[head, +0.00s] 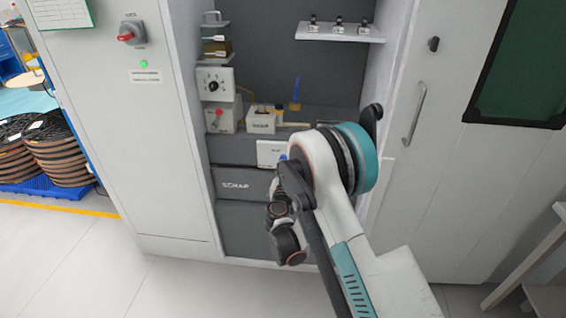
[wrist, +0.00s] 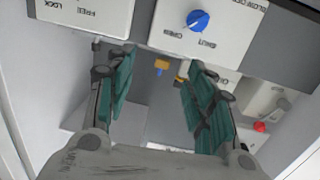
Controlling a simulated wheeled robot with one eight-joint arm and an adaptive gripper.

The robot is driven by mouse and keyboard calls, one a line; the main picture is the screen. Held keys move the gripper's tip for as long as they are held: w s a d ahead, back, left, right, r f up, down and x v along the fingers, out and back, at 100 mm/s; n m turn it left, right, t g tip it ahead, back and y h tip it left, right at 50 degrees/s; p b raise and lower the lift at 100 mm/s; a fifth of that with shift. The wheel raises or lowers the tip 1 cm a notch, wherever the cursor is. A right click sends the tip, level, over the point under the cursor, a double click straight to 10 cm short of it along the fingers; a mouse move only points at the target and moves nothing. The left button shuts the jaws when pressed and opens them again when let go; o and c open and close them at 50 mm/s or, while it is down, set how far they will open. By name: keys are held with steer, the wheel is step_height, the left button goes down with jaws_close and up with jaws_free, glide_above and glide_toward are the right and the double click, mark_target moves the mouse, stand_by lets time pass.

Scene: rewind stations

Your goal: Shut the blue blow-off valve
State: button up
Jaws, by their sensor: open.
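The blue blow-off valve (wrist: 197,21) is a small round knob on a white panel (wrist: 230,38) at the top of the wrist view. The panel lettering is upside down there, with OPEN and SHUT marks by the knob. I cannot tell which mark the knob points to. In the head view a bit of the blue valve (head: 283,157) shows beside my arm, on the white panel (head: 268,151). My gripper (wrist: 160,66) is open and empty, its teal fingers spread below the knob in the wrist view, not touching it. My arm hides part of the panel in the head view.
A white box with a black dial (head: 213,85) and a red-handled box (head: 220,118) stand at the left of the bay. A SCRAP bin front (head: 236,185) lies below. A small shelf (head: 340,33) hangs above. A door handle (head: 415,113) is at the right.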

steer(key=s+a+f+t+y, duration=0.1)
steer(key=s+a+f, duration=0.1)
steer(key=a+f, duration=0.3)
steer(key=w+d+f+b, duration=0.1)
steer(key=w+b, duration=0.2)
steer(key=w, duration=1.1)
steer(key=shift+d+n+b, duration=0.25)
steer(key=shift+n+b, duration=0.05)
steer(key=shift+b, duration=0.1)
steer(key=shift+c, duration=0.3)
steer(key=c, duration=1)
